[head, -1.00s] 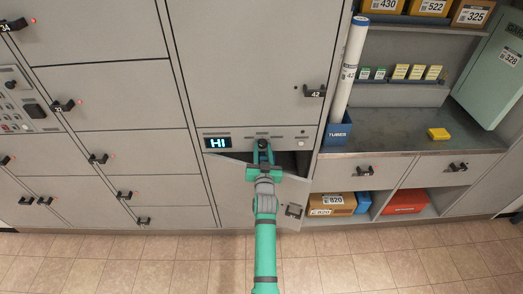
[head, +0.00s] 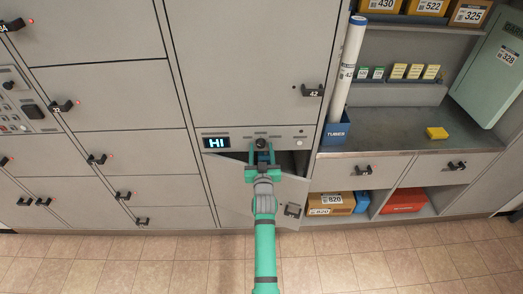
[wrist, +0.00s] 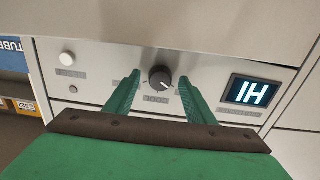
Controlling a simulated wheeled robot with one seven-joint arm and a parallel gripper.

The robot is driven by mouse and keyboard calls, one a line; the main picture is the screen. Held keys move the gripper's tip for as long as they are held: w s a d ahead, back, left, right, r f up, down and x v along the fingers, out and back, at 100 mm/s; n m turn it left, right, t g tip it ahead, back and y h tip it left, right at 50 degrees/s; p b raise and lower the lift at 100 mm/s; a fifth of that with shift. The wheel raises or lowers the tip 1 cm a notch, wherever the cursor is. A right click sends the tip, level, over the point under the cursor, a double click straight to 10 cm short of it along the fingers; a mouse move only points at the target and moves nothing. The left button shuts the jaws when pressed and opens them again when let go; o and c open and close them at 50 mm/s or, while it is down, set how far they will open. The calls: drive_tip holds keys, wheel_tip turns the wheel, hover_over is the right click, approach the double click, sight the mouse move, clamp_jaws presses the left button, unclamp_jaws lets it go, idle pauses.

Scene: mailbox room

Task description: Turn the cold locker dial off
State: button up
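The cold locker dial (head: 261,143) is a round black knob on the grey control strip, right of a lit display (head: 216,142) reading "HI". In the wrist view, which is turned over, the dial (wrist: 160,78) has a pale pointer mark; its exact setting is too small to tell. The display (wrist: 250,93) also shows there. My gripper (head: 262,156) is just below the dial in the head view. In the wrist view my gripper (wrist: 159,79) is open, one green finger on each side of the dial with clear gaps, touching neither side.
Below the strip, a locker door (head: 232,190) stands ajar around a dark opening (head: 292,160). Locker 42's handle (head: 313,90) sticks out above right. A blue tubes holder (head: 336,133) stands on the counter at the right. The tiled floor in front is clear.

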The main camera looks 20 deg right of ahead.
drive_tip(key=shift+w, duration=0.1)
drive_tip(key=v, duration=1.1)
idle(0.5)
